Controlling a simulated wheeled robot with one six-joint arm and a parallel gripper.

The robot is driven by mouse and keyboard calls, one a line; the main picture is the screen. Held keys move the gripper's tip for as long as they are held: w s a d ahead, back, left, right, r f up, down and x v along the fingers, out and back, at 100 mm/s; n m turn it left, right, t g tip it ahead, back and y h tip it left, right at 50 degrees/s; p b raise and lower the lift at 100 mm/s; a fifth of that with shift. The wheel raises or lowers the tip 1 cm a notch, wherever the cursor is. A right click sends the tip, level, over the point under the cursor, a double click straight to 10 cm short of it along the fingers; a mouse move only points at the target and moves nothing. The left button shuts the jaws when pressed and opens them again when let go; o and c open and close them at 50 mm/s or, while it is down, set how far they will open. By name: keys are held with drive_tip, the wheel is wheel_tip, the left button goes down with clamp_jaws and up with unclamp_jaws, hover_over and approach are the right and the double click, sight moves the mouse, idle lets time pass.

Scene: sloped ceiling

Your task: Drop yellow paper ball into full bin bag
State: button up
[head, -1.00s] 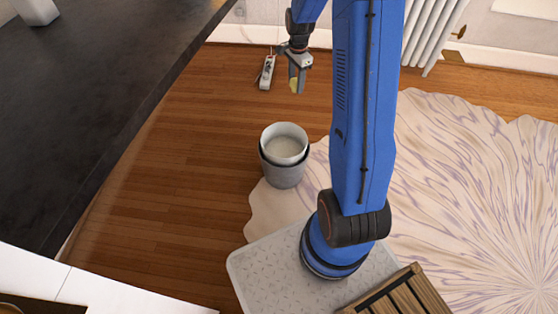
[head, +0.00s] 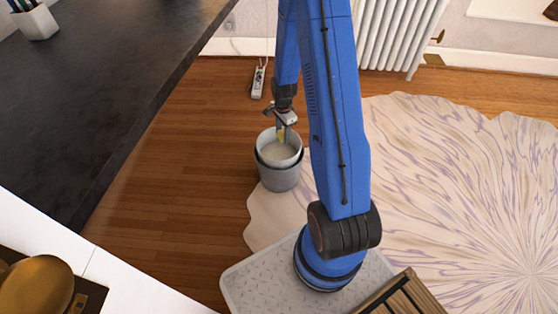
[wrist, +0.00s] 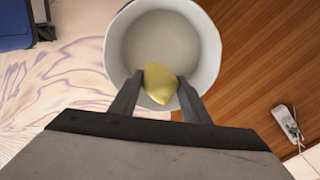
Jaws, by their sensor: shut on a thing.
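My gripper (head: 284,134) points down over the grey bin (head: 279,180) on the wooden floor. It is shut on the yellow paper ball (wrist: 160,84), which sits between the two fingertips in the wrist view. The ball also shows as a small yellow patch in the head view (head: 281,135), partly hidden by the fingers. The bin has a pale inside and a light rim (wrist: 112,50). In the wrist view the ball lies over the near part of the bin's opening. No separate bag can be made out.
A white power strip (head: 258,82) lies on the floor behind the bin and also shows in the wrist view (wrist: 287,122). A dark counter (head: 90,90) runs along the left. A patterned rug (head: 460,190) covers the right. A wooden crate (head: 405,296) is at the front.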

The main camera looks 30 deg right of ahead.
drive_tip(key=shift+f, duration=1.55)
drive_tip(key=o, duration=1.1)
drive_tip(key=shift+r, duration=0.1)
wheel_tip(320, 180, up, 17)
drive_tip(key=shift+r, duration=0.1)
